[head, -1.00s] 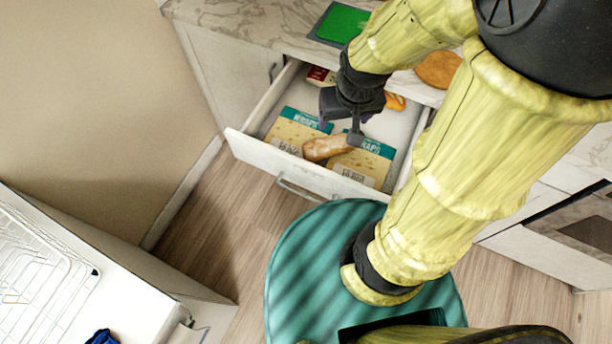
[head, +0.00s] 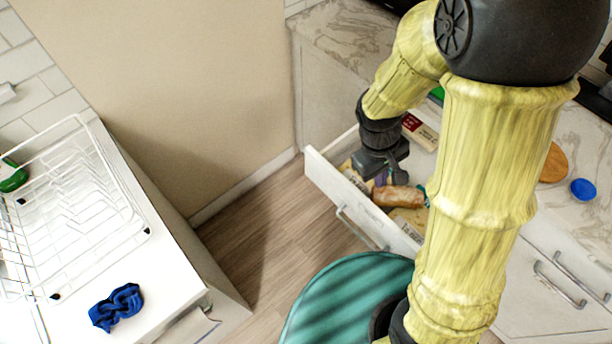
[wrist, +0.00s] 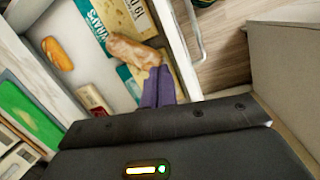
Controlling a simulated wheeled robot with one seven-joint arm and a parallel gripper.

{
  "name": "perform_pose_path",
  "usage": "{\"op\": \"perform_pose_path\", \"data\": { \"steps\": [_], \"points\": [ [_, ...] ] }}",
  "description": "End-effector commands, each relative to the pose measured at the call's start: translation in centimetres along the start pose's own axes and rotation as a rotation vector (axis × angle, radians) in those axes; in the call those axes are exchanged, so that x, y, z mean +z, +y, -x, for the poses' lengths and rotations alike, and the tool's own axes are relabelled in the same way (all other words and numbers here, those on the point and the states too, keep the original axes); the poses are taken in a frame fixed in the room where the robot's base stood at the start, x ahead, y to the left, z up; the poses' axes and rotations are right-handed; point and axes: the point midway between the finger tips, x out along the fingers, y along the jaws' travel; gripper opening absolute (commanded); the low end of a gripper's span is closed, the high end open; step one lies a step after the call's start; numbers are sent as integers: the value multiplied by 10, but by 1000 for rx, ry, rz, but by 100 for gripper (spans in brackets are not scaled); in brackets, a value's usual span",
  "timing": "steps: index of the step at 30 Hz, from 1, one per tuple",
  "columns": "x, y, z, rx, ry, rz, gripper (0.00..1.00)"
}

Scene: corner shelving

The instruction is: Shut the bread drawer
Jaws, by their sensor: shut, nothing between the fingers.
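The bread drawer is pulled open; its white front panel (head: 325,182) with a bar handle (head: 358,229) faces the floor in the head view. Inside it lie a bread loaf (head: 398,197), wraps packets (wrist: 92,25) and a red-and-white box (head: 420,131). The wrist view also shows the loaf (wrist: 132,52), an orange-brown bun (wrist: 57,53) and the drawer's front edge (wrist: 178,45). My gripper (head: 386,181) is shut and empty, over the drawer's inside close behind the front panel. Its purple fingers (wrist: 158,88) appear beside the loaf's end; I cannot tell whether they touch it. My arm hides the drawer's right side.
A marble counter (head: 340,30) runs above the drawer. At the left, a white worktop (head: 150,265) holds a wire dish rack (head: 75,190) and a blue cloth (head: 116,307). A beige wall (head: 190,80) stands left of the drawer. Wooden floor (head: 285,225) is free before it.

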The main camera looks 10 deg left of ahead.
Motion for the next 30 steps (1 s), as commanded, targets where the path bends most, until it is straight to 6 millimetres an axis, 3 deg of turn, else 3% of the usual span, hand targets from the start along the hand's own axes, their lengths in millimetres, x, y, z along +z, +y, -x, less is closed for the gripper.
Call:
{"op": "perform_pose_path", "data": {
  "steps": [9, 20, 30],
  "points": [
    [-46, -45, -27, 207, -226, 507, 0],
    [-94, -98, -42, 528, -439, 973, 0],
    [-146, -179, -75, 960, -622, 1353, 0]
  ]
}}
